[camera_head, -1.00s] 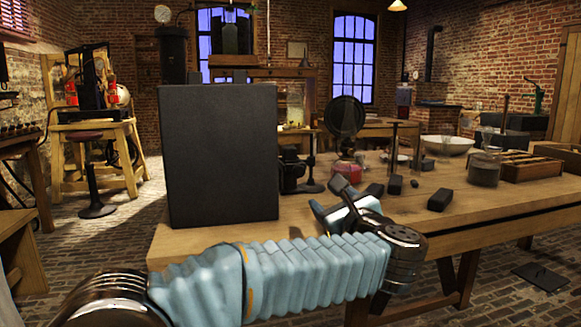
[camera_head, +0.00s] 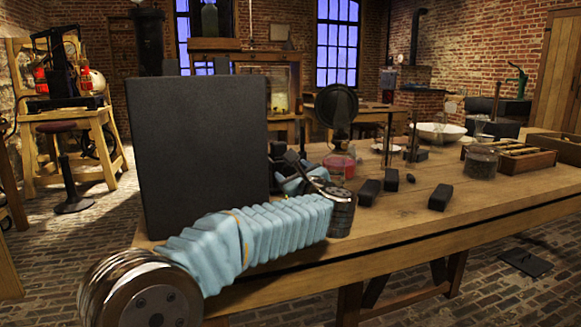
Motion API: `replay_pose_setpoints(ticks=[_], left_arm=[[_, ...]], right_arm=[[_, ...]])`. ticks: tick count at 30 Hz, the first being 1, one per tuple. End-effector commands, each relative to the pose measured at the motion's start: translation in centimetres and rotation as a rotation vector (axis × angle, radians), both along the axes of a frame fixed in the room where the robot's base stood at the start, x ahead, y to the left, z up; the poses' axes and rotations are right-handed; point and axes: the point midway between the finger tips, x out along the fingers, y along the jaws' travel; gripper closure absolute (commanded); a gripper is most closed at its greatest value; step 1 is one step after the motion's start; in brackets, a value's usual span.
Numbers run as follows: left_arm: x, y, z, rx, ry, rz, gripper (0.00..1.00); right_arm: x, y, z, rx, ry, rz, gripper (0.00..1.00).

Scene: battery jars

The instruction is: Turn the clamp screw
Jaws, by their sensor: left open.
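My left arm reaches in from the lower left over the bench, and its gripper (camera_head: 292,171) is open, at the right edge of a large black upright panel (camera_head: 203,150). A small dark apparatus (camera_head: 279,157) stands right behind the fingers and is partly hidden by the panel and the gripper. I cannot make out a clamp screw on it, and I cannot tell whether the fingers touch it. My right gripper is not in view.
A lamp with a red base (camera_head: 342,160) and a round dark disc (camera_head: 336,106) stands close right of the gripper. Dark blocks (camera_head: 440,197) lie on the wooden bench (camera_head: 400,233). A glass jar (camera_head: 481,162), white bowl (camera_head: 440,132) and wooden tray (camera_head: 515,163) are farther right.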

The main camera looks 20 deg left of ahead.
Motion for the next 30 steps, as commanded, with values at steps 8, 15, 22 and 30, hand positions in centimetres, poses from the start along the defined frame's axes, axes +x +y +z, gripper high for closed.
replay_pose_setpoints(ticks=[8, 15, 22, 30], left_arm=[[1.9, 1.3, 0.0, 0.001, -0.001, 0.0, 0.38], [1.9, 1.3, 0.0, 0.0, 0.0, -0.001, 0.38], [1.9, 1.3, 0.0, 0.0, 0.0, -0.001, 0.73], [1.9, 1.3, 0.0, 0.004, 0.003, 0.0, 0.94]], right_arm=[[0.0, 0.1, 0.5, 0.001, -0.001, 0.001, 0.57], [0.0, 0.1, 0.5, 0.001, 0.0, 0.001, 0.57], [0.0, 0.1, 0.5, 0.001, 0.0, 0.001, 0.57], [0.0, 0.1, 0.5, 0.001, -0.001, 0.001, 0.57]])
